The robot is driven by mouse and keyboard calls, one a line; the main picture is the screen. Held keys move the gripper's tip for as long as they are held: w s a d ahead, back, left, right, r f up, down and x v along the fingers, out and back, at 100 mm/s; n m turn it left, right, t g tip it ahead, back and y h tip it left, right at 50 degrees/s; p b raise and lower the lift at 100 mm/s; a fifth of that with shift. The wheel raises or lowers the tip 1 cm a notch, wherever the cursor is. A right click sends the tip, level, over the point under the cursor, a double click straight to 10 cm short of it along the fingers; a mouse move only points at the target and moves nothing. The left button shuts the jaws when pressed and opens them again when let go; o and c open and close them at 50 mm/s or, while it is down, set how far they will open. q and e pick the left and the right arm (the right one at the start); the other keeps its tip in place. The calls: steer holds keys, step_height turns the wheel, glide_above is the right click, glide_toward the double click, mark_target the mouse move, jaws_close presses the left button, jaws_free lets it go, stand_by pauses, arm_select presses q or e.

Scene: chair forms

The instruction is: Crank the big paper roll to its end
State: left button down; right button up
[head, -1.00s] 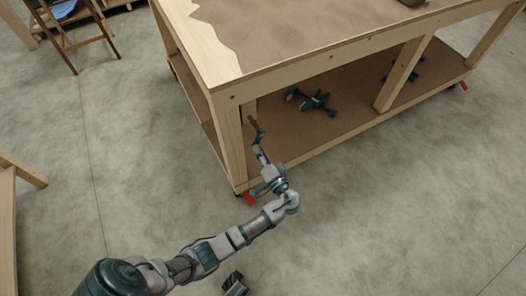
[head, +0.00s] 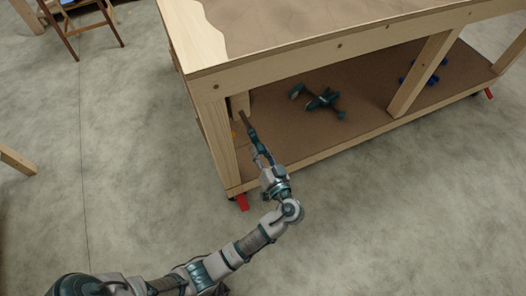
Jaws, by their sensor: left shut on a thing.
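No big paper roll can be made out, and neither can its crank. Brown paper (head: 310,18) covers part of the wooden table top. My left gripper (head: 253,138) reaches up from below, in front of the table's near-left leg and the lower shelf. It is shut on a thin dark bar (head: 243,117) that points up and left. I cannot tell what the bar is or whether it touches the table. My right gripper is not in view.
The wooden table (head: 340,52) stands on red-marked casters, and its near-left leg (head: 219,140) is close to my arm. A teal-and-dark tool (head: 321,101) and blue items (head: 424,75) lie on the lower shelf. A wooden chair (head: 75,25) stands far left. The floor in front is clear.

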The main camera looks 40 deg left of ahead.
arm_select(q)
steer(key=shift+f, duration=0.15)
stand_by(0.3)
steer(key=c, duration=0.9)
jaws_free()
steer(key=v, duration=1.2)
